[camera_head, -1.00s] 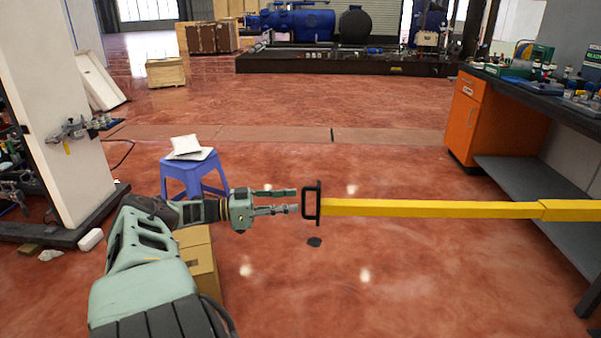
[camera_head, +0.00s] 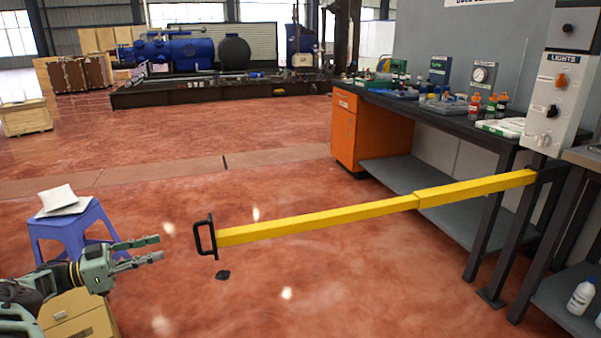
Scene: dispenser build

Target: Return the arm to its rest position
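My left gripper (camera_head: 158,249) is at the lower left of the head view. Its fingers are parted and point to the right, with nothing between them. A yellow telescopic bar (camera_head: 330,214) with a black handle (camera_head: 205,238) stretches from a mount near the white panel on the right towards the gripper. A gap shows between the fingertips and the handle. My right gripper is not in view.
A dark workbench (camera_head: 440,112) with an orange cabinet (camera_head: 357,135) is at the right. The red floor in the middle is open.

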